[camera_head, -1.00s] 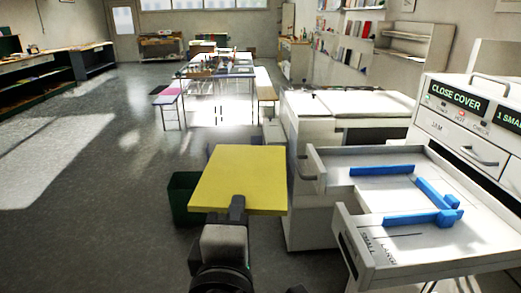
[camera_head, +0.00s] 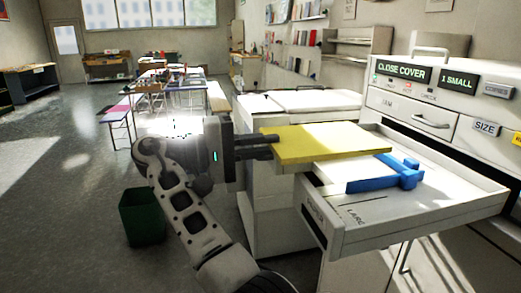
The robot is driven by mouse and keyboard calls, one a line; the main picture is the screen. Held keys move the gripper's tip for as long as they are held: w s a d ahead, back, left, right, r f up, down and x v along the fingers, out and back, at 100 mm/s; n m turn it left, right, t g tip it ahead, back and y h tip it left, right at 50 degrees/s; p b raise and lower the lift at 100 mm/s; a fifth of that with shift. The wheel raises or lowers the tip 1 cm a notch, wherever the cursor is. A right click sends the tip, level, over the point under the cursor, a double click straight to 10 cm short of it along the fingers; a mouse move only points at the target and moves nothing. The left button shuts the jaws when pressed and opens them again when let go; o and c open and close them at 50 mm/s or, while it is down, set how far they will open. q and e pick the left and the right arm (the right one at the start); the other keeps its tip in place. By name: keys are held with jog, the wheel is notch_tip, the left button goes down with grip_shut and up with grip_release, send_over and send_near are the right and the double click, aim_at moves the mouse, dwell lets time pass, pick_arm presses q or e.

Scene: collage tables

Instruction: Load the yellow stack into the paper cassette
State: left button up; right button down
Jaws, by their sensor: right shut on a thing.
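My right gripper (camera_head: 262,147) is shut on the left edge of the yellow stack (camera_head: 322,144). It holds the stack level, with the stack's right part over the open paper cassette (camera_head: 325,222). I cannot tell how far above the cassette floor the stack is. A blue guide (camera_head: 385,180) stands on the cassette floor in front of and beside the stack. The far blue guide is hidden behind the stack. My left gripper is not in view.
The cassette belongs to a white machine with CLOSE COVER (camera_head: 403,72) and 1 SMALL (camera_head: 457,82) displays. A white cabinet (camera_head: 270,215) stands left of the cassette. A green bin (camera_head: 142,217) is on the floor at left. Work tables (camera_head: 165,77) stand farther back.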

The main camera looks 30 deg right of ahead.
pick_arm(q)
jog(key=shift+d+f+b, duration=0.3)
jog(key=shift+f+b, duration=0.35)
jog(key=shift+b, duration=1.1)
pick_arm(e)
jog(key=shift+s+d+f, duration=0.2)
jog(key=shift+d+f, duration=0.7)
jog(key=shift+f, duration=0.15)
jog(key=shift+s+d+f, duration=0.2)
jog(key=shift+d+f, duration=0.65)
jog(key=shift+f, duration=0.2)
jog(key=shift+s+d+f, duration=0.2)
jog(key=shift+d+f, duration=0.7)
jog(key=shift+f, duration=0.15)
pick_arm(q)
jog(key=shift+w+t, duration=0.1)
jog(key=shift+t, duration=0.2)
pick_arm(e)
jog(key=c, duration=1.4)
grip_release()
jog(key=shift+a, duration=0.1)
pick_arm(q)
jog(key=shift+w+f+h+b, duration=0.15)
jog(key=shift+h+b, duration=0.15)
jog(key=shift+b, duration=0.3)
pick_arm(e)
jog(key=v, duration=0.7)
jog(key=shift+a, duration=0.2)
